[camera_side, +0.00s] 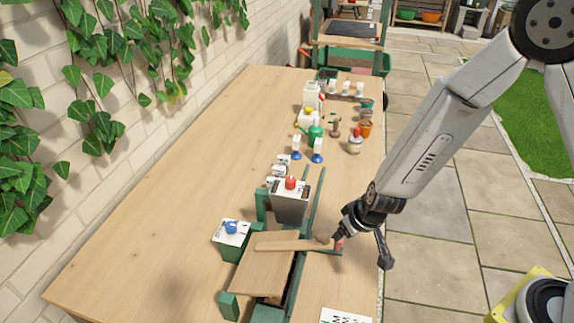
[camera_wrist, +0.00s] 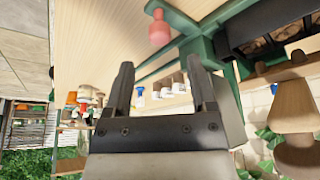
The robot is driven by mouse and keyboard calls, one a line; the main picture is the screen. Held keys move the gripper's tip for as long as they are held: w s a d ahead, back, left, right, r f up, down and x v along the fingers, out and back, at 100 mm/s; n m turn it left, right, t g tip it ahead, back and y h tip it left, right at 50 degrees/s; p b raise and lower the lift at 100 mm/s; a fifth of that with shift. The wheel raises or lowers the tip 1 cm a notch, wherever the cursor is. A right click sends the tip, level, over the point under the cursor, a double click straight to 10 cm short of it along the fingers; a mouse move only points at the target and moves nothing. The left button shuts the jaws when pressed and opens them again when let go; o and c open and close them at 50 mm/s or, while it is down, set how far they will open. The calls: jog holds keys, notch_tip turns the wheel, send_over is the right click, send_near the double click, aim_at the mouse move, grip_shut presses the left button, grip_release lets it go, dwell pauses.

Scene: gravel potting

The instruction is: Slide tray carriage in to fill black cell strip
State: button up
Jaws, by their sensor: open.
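My gripper (camera_side: 360,236) is open and hangs near the right side of the green rail frame (camera_side: 316,205). Its two dark fingers (camera_wrist: 160,88) are apart with nothing held between them in the wrist view. A pink knob (camera_side: 339,244) is close to my gripper in the side view. In the wrist view the knob (camera_wrist: 158,28) lies beyond the fingertips. A flat wooden board (camera_side: 263,272) and a wooden bar (camera_side: 285,244) lie at the front of the frame. A black strip (camera_wrist: 268,32), apparently with cells, shows beside green rails in the wrist view.
A grey hopper (camera_side: 289,207) with a red knob stands over the frame. Bottles and pots (camera_side: 365,128) crowd the back. The table's left side (camera_side: 170,200) is clear. A printed sheet (camera_side: 345,316) lies in front.

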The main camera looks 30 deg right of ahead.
jog(key=shift+v, duration=1.2)
jog(key=shift+r, duration=0.1)
jog(key=s+d+r+g, duration=0.2)
jog(key=s+d+r, duration=0.6)
jog(key=d, duration=0.2)
jog(key=shift+d+r, duration=0.15)
jog(key=shift+r, duration=0.2)
jog(key=shift+s, duration=0.1)
dwell(1.4)
